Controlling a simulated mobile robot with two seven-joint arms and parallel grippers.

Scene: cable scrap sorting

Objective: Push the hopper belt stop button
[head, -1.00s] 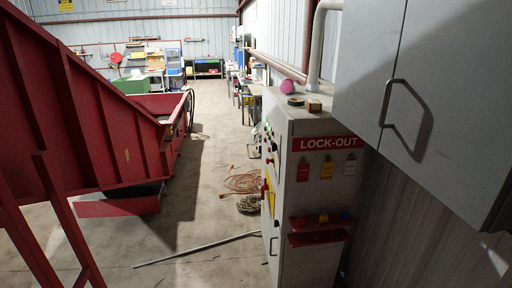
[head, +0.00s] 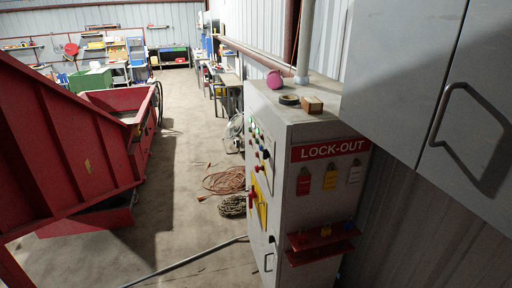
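A grey control cabinet (head: 321,207) stands right of centre in the head view. Its left-facing front carries several small buttons and lamps, seen at a steep slant. A red knob or button (head: 253,193) sits beside a yellow plate (head: 260,208) on that front. I cannot read any labels there, so I cannot tell which is the hopper belt stop button. Neither of my grippers is in view.
A red hopper (head: 75,140) fills the left. A long bar (head: 190,260), coiled orange cable (head: 224,180) and a darker coil (head: 232,206) lie there. A wall cupboard (head: 410,80) overhangs at right.

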